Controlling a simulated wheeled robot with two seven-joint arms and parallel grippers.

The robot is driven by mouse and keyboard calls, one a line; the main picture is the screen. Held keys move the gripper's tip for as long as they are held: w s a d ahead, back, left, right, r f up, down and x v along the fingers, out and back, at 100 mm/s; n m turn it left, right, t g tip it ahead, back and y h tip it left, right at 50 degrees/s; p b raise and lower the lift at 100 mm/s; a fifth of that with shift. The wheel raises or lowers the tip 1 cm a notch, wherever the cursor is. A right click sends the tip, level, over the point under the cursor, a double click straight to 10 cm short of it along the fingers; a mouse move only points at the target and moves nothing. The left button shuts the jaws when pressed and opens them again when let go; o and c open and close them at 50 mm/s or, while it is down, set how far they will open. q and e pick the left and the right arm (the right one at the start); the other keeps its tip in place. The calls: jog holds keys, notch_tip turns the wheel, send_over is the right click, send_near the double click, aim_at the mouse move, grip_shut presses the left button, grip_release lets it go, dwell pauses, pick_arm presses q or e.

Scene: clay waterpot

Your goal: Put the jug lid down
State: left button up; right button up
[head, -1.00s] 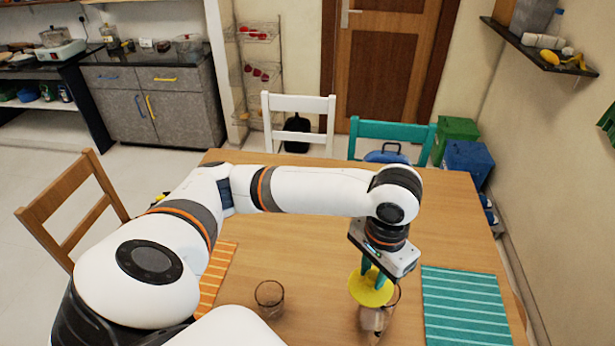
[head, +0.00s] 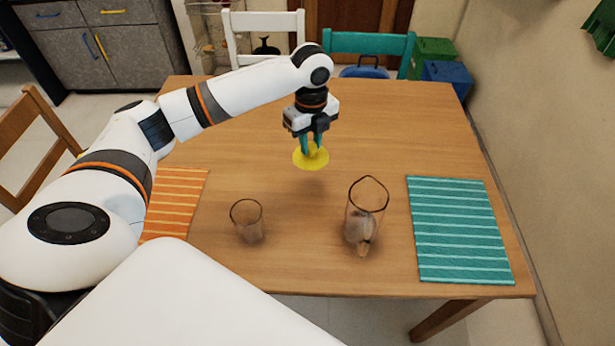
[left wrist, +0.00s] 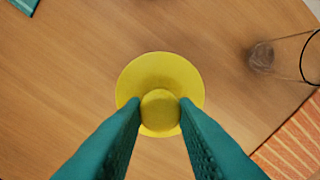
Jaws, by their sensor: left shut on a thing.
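The yellow jug lid (head: 311,159) hangs from my left gripper (head: 314,143) over the middle of the table. In the left wrist view the lid (left wrist: 160,75) is a round disc with a knob, and the two teal fingers (left wrist: 160,110) are shut on that knob. A shadow below it in the head view suggests it is a little above the wood. The glass jug (head: 366,212) stands open-topped to the right and nearer to me, apart from the lid. My right gripper is not in view.
A glass cup (head: 247,221) stands left of the jug. An orange striped mat (head: 178,200) lies at the left and a teal striped mat (head: 460,230) at the right. The wooden table (head: 400,120) is clear around and behind the lid. Chairs stand at the far edge.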

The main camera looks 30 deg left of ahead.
pick_arm(q)
jog(key=shift+w+a+f+m, duration=0.45)
jog(key=shift+a+m, duration=0.2)
jog(key=shift+m, duration=0.25)
jog(key=shift+a+f, duration=0.1)
jog(key=shift+f, duration=0.35)
notch_tip(320, 180, down, 9)
jog(key=shift+f, duration=0.15)
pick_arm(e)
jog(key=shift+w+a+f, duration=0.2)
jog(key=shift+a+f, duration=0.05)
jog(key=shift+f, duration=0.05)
pick_arm(q)
jog(key=shift+f, duration=0.15)
jog(key=o, duration=1)
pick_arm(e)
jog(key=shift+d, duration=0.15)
